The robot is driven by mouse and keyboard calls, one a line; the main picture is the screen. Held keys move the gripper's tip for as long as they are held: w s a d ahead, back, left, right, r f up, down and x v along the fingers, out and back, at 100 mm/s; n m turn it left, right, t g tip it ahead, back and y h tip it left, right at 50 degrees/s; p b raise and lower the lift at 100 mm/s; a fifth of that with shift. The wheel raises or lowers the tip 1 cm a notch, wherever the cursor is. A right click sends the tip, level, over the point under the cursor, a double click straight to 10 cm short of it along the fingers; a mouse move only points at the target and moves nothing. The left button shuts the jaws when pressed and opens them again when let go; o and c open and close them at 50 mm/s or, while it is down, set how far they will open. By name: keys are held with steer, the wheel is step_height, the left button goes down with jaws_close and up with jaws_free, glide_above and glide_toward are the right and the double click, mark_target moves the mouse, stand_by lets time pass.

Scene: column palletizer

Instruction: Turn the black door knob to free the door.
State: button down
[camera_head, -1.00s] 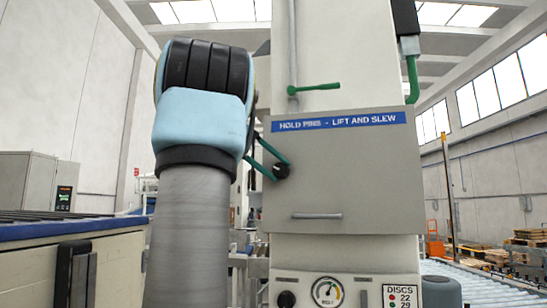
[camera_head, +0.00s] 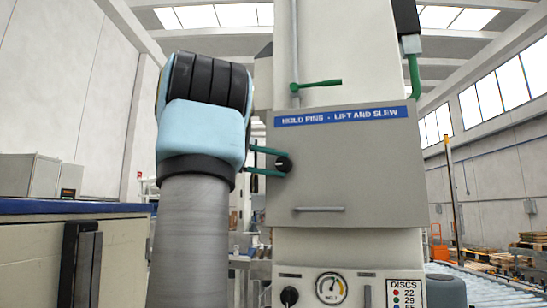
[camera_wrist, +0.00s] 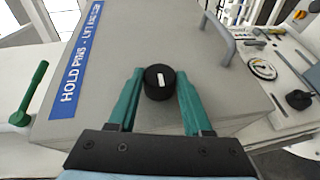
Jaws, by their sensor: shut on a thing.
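The black knob (camera_head: 284,164) is on the left part of a grey door (camera_head: 345,170) that carries a blue "HOLD PINS - LIFT AND SLEW" strip (camera_head: 340,116). The door looks closed. In the wrist view the knob (camera_wrist: 159,92) is round with a white mark running roughly along the fingers. My gripper (camera_wrist: 160,76) has its two green fingers on either side of the knob, shut on it. In the head view my gripper (camera_head: 280,162) reaches the knob from the left, with its fingers nearly level. A grey bar handle (camera_head: 318,209) sits low on the door.
A green lever (camera_head: 318,83) sticks out above the door. Below it are a gauge (camera_head: 331,288) and another black knob (camera_head: 289,296).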

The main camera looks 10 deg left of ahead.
steer(key=shift+d+r, duration=0.15)
steer(key=shift+c, duration=1.6)
jaws_free()
steer(key=shift+s+a, duration=0.1)
steer(key=shift+a, duration=0.45)
steer(key=b+v, duration=0.1)
steer(key=v, duration=0.3)
steer(key=shift+s+a+r, duration=0.1)
steer(key=shift+a+r, duration=0.05)
steer(key=shift+a, duration=0.05)
steer(key=p+v, duration=0.2)
steer(key=p, duration=0.2)
steer(key=shift+s, duration=0.1)
